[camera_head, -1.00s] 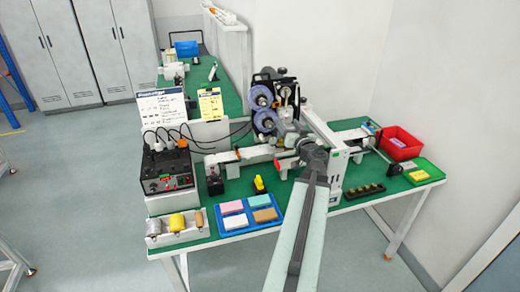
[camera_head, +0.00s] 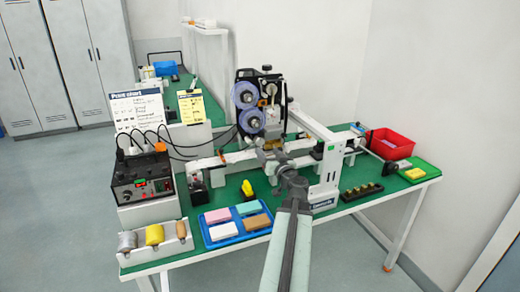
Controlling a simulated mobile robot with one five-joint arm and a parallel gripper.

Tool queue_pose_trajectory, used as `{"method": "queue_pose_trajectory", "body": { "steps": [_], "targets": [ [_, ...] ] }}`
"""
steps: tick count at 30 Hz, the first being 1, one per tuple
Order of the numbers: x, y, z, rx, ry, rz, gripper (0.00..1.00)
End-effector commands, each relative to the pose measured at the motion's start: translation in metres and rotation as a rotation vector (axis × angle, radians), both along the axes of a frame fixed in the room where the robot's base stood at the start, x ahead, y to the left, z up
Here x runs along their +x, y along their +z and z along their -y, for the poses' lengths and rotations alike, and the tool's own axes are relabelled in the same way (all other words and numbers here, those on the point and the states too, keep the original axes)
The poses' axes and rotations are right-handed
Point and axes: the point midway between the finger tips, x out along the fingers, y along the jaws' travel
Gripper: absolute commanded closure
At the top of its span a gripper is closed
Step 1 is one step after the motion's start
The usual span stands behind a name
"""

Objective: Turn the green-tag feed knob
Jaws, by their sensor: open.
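The coding machine (camera_head: 262,105), with two purple-blue reels, stands on a green-topped bench (camera_head: 345,208). I cannot clearly single out a feed knob with a green tag at this size. A control box (camera_head: 142,178) with small knobs and a red display stands at the left end of the bench. My arm reaches up from the bottom of the picture. My gripper (camera_head: 281,160) is in front of the machine, below the reels, open and with nothing seen in it. Its jaws are small and partly lost against the machine, so I cannot tell whether they touch anything.
A blue tray (camera_head: 236,238) of coloured blocks and a white holder (camera_head: 157,252) of rolls lie along the front. A yellow-and-black item (camera_head: 248,189) stands behind the tray. A red bin (camera_head: 388,144) and a white frame (camera_head: 327,170) are right. Black cables run from the control box.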

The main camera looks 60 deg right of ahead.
Motion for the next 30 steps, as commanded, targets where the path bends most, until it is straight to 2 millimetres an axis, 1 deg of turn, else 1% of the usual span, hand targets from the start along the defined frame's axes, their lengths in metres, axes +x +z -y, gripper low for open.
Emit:
{"method": "queue_pose_trajectory", "body": {
  "steps": [5,9,12,15,20,23,24,27,30],
  "targets": [
    [0.023,0.000,0.018,0.000,0.002,0.000,0.40],
    [0.046,0.000,0.034,0.000,0.003,0.000,0.40],
    [0.056,0.000,0.042,0.000,0.002,0.000,0.40],
    [0.060,0.000,0.043,0.000,0.002,0.000,0.40],
    [0.059,0.000,0.042,0.000,0.002,0.000,0.40],
    [0.059,0.000,0.042,0.000,0.002,0.000,0.65],
    [0.059,0.000,0.042,0.000,0.002,0.000,0.76],
    [0.059,0.000,0.042,0.000,0.002,0.000,1.00],
    [0.059,0.000,0.041,0.001,0.002,0.001,1.00]
  ]
}}
